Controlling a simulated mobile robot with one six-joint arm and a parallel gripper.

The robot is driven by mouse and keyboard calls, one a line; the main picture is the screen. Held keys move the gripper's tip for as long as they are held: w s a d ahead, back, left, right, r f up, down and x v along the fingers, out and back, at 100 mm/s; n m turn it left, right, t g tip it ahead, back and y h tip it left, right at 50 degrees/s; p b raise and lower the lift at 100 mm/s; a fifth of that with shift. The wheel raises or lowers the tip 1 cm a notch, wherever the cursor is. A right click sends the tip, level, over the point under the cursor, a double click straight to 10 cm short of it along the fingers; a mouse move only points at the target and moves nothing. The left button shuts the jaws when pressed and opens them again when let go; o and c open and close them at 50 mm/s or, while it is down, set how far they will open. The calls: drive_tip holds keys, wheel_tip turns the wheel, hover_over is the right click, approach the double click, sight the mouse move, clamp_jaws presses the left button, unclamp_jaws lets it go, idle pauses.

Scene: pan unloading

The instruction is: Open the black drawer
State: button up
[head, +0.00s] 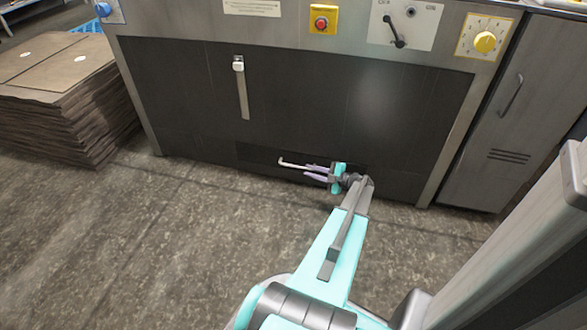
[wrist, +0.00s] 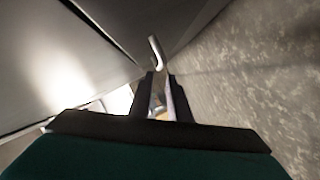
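The black drawer (head: 256,153) is a dark, low panel at the bottom of the machine's black front, and it looks closed. A pale bar handle (head: 291,163) with a bent end stands out in front of it. My gripper (head: 307,170) is low in front of the panel, to the right of the handle's bent end, with its fingers pointing left along it. In the wrist view the fingers (wrist: 161,76) are parted, and the handle (wrist: 157,48) shows just beyond and between their tips. I cannot tell whether they touch it.
The machine's metal frame (head: 140,100) surrounds the black front. A slotted latch (head: 239,66) sits above the drawer. A stack of brown sheets (head: 60,110) stands at left, a grey cabinet (head: 500,130) at right. The floor (head: 150,250) in front is clear.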

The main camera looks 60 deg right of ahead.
sight(294, 166)
drive_tip(key=b+x, duration=0.3)
drive_tip(key=x, duration=0.7)
clamp_jaws()
